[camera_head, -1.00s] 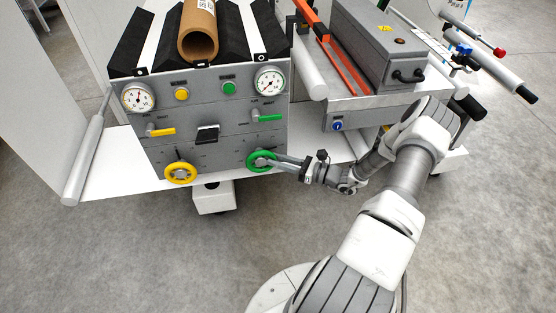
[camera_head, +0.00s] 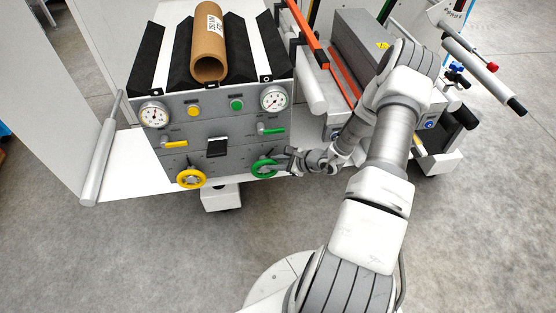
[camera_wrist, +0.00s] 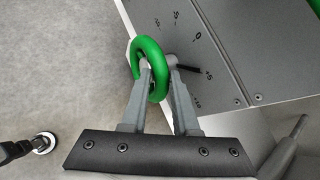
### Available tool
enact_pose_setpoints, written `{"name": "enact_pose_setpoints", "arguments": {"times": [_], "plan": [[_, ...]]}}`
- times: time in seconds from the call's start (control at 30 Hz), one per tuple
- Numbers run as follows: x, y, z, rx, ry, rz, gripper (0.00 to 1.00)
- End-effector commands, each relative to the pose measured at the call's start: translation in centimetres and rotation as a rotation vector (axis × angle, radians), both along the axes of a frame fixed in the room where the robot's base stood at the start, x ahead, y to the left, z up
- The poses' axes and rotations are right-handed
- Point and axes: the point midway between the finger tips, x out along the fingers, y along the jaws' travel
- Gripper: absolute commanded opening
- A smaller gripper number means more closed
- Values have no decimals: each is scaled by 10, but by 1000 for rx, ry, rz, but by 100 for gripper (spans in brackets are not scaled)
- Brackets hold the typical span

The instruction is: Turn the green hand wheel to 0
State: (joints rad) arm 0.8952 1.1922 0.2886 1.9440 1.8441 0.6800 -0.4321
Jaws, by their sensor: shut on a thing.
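The green hand wheel (camera_head: 264,169) sits at the lower right of the grey control panel (camera_head: 222,149). In the wrist view, the green wheel rim (camera_wrist: 147,50) passes between the fingers of my gripper (camera_wrist: 161,72), which is shut on it. The panel beside the wheel carries a printed scale (camera_wrist: 193,37) with a 0 and other numbers. A dark pointer-like bar (camera_wrist: 188,67) extends from near the hub toward the scale, below the 0 mark. The gripper (camera_head: 283,164) reaches the wheel from the right in the head view. Part of the wheel is hidden by the fingers.
A yellow hand wheel (camera_head: 191,178) is at the panel's lower left. Yellow (camera_head: 174,144) and green (camera_head: 270,131) levers and two gauges are above. A cardboard tube (camera_head: 210,45) lies on top. A grey box unit (camera_head: 360,45) stands right. Grey floor is open in front.

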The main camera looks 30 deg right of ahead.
Motion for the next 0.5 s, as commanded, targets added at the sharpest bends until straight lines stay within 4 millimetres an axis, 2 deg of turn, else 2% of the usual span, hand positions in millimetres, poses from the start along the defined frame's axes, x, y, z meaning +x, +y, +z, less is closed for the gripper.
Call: {"name": "enact_pose_setpoints", "arguments": {"times": [0.5], "plan": [[8,17,8,-325,80,5,0]]}}
